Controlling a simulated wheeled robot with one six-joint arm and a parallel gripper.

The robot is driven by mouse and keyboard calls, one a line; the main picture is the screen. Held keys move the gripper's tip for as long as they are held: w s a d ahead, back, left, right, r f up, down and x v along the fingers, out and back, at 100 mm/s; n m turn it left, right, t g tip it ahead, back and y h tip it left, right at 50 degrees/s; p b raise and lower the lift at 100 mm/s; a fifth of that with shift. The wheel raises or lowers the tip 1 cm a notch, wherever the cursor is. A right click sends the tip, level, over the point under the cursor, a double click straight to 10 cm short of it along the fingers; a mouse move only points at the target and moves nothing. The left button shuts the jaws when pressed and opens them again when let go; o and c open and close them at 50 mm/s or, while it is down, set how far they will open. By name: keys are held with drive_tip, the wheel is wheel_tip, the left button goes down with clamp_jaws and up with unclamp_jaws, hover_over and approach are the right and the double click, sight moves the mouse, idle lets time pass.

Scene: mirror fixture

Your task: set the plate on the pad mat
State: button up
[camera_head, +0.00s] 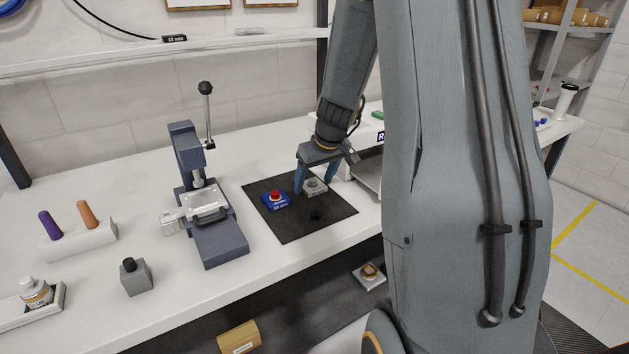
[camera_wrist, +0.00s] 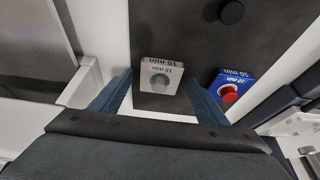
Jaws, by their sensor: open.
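A silver plate-like piece (camera_head: 204,199) lies in the dark blue lever press (camera_head: 222,243), left of the black mat (camera_head: 288,226); it is the only thing here that looks like a plate. The black mat also shows in the wrist view (camera_wrist: 185,25). My gripper (camera_head: 316,177) is open over the mat's back right part. In the wrist view its two blue fingers (camera_wrist: 162,98) stand either side of a grey box with a button (camera_wrist: 153,71). Whether they touch the box I cannot tell. The grey box (camera_head: 316,188) rests on the mat.
A blue box with a red button (camera_head: 276,201) and a black knob (camera_head: 316,215) are on the mat. A small grey block (camera_head: 135,278), a peg stand (camera_head: 80,240) and a bottle on a tray (camera_head: 36,293) stand left. The mat's front is mostly clear.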

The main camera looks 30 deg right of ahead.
drive_tip(key=b+v, duration=0.1)
drive_tip(key=v, duration=1.1)
drive_tip(key=shift+b, duration=0.3)
drive_tip(key=shift+s+r, duration=0.1)
